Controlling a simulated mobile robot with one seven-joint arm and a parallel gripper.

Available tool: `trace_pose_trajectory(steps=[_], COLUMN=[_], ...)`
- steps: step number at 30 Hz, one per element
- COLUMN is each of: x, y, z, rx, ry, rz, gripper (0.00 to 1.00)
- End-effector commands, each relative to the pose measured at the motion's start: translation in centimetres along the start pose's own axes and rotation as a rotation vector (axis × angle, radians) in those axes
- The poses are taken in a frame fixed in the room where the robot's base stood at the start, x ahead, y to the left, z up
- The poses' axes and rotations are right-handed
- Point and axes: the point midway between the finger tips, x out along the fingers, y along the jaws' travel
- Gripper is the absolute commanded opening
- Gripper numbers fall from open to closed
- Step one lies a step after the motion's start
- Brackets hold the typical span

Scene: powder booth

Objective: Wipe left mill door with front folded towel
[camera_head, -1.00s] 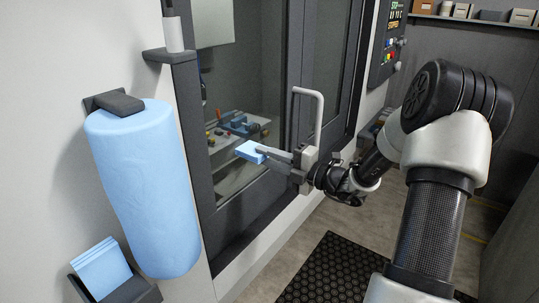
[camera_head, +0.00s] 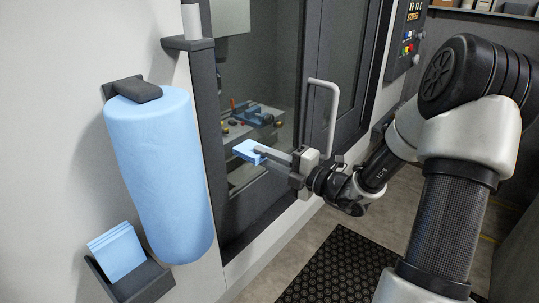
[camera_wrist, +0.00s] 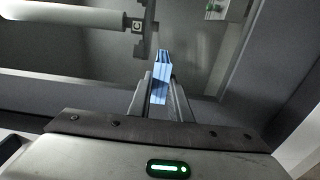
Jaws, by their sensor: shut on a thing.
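My gripper (camera_head: 276,155) is shut on a small folded blue towel (camera_head: 247,150). In the wrist view the towel (camera_wrist: 161,72) stands edge-on between the two fingers (camera_wrist: 160,97). The left mill door (camera_head: 254,75) is a dark-framed glass panel, directly beyond the towel in the head view. The towel is close to the glass; I cannot tell whether it touches. A light door handle (camera_head: 335,115) rises just right of my gripper in the head view.
A large blue roll (camera_head: 165,185) hangs on the wall at left. Below it, a dark holder (camera_head: 150,284) carries more folded blue towels (camera_head: 117,251). A control panel (camera_head: 406,35) is at upper right. A black mat (camera_head: 335,270) lies on the floor.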

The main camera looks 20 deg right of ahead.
Motion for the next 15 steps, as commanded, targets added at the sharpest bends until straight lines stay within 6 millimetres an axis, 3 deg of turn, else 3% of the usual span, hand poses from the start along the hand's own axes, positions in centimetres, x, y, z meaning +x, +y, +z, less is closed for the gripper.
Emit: trace_pose_trajectory(steps=[15], x=[0.1], y=[0.1], z=[-3.7], rx=[0.001], ry=[0.007], rz=[0.001], gripper=[0.0])
